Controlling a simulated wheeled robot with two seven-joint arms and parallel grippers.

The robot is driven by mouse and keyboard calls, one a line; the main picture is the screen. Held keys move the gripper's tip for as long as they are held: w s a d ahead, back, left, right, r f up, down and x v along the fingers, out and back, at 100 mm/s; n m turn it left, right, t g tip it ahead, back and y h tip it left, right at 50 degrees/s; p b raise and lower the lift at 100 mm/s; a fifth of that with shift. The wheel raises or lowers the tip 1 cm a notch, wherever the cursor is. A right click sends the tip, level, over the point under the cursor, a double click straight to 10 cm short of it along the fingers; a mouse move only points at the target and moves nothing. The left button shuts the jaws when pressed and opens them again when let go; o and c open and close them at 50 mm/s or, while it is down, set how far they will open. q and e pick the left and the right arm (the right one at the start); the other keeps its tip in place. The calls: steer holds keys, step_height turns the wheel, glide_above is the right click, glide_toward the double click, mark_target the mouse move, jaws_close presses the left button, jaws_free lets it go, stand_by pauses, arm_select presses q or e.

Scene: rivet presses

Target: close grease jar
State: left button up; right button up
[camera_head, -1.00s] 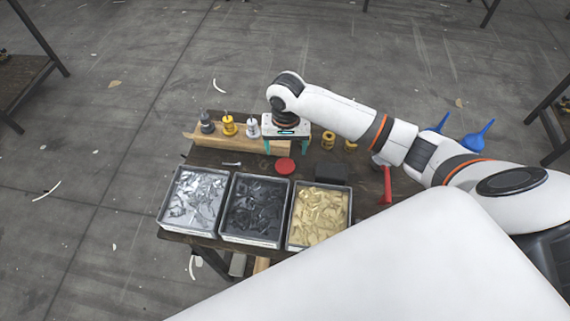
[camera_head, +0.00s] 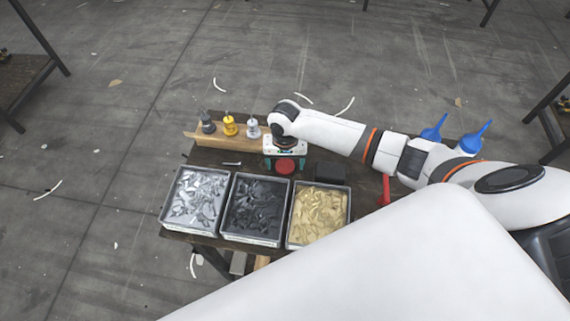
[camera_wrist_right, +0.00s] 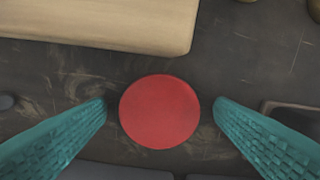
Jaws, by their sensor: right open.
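A flat round red lid (camera_head: 285,167) lies on the dark workbench, behind the bins. My right gripper (camera_head: 284,158) is over it, pointing down. In the right wrist view the red lid (camera_wrist_right: 160,112) shows between the two teal fingers of the open gripper (camera_wrist_right: 160,101), with a gap on each side. The fingers do not touch it. The grease jar cannot be made out in the head view, where my right arm covers the bench behind the gripper. A brownish-gold round thing (camera_wrist_right: 315,9), perhaps a jar, is cut off at the wrist view's top right. My left gripper is not in view.
A wooden rack (camera_head: 200,138) with several small bottles stands at the back left, close to the gripper. Bins of silver (camera_head: 164,212), black (camera_head: 226,228) and brass-coloured (camera_head: 290,241) parts line the front. A dark block (camera_head: 330,171) sits right of the lid. Blue funnel-topped bottles (camera_head: 432,133) stand farther right.

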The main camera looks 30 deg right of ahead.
mark_target(285, 165)
steer(key=c, duration=1)
steer(key=shift+c, duration=0.2)
step_height(285, 165, up, 10)
steer(key=shift+b, duration=0.4)
